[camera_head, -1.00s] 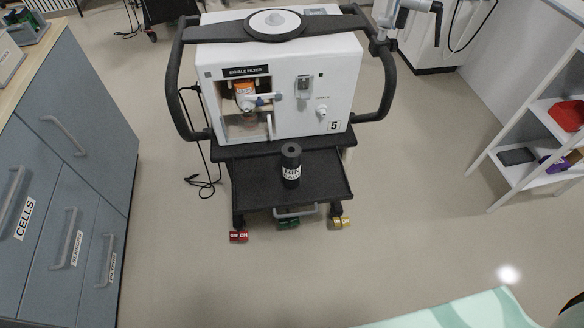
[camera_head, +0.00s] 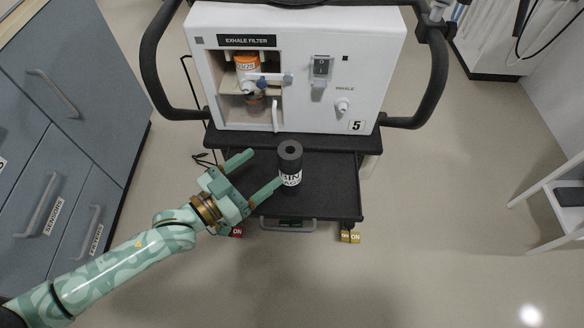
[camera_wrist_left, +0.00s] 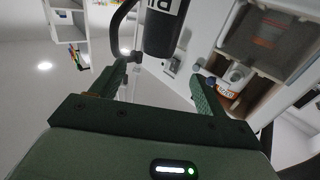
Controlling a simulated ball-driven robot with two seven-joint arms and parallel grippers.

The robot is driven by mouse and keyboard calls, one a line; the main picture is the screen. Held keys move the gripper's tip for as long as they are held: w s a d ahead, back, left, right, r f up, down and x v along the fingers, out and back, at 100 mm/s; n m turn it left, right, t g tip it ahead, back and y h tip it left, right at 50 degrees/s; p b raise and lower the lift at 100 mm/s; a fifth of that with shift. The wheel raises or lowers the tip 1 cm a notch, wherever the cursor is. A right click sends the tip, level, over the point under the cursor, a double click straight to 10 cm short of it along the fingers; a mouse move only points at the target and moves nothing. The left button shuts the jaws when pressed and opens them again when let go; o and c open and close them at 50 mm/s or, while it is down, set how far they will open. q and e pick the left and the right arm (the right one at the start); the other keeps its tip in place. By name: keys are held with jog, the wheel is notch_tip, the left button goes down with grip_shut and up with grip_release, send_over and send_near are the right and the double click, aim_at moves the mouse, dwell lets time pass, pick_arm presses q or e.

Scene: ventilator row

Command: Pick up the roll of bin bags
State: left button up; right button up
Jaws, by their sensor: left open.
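The roll of bin bags (camera_head: 289,163) is a black upright cylinder with a white label. It stands on the black tray (camera_head: 335,190) of the ventilator cart. My left gripper (camera_head: 263,172) is open, just left of the roll, with its two fingers pointing towards it. One fingertip is close to the roll's lower left side; I cannot tell whether it touches. In the left wrist view, the roll (camera_wrist_left: 163,30) shows beyond and between the open fingers, cut by the top edge. My right gripper is not in view.
The white ventilator (camera_head: 300,70) numbered 5 rises right behind the tray, with black side handles. A grey drawer cabinet (camera_head: 60,130) stands at the left and a white shelf (camera_head: 555,205) at the right. The floor in front is clear.

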aim_at(299, 145)
pick_arm(q)
jog(key=b+x, duration=0.1)
jog(key=x, duration=0.4)
jog(key=shift+w+d+f, duration=0.1)
jog(key=shift+f, duration=0.05)
jog(key=shift+w+d, duration=0.2)
jog(key=shift+w+d+f+b, duration=0.15)
jog(key=shift+d+b, duration=0.1)
jog(key=shift+b, duration=0.15)
jog(key=b+x, duration=0.1)
jog(key=x, duration=0.1)
jog(key=f+b+x, duration=0.1)
jog(key=x, duration=0.1)
jog(key=shift+w+d+r, duration=0.1)
jog(key=shift+d+r, duration=0.05)
jog(key=shift+d, duration=0.15)
jog(key=shift+r, duration=0.15)
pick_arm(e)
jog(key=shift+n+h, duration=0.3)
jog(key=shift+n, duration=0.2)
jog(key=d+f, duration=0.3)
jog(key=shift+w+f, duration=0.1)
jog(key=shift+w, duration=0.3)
pick_arm(q)
jog(key=c, duration=1.5)
jog(key=shift+r, duration=0.1)
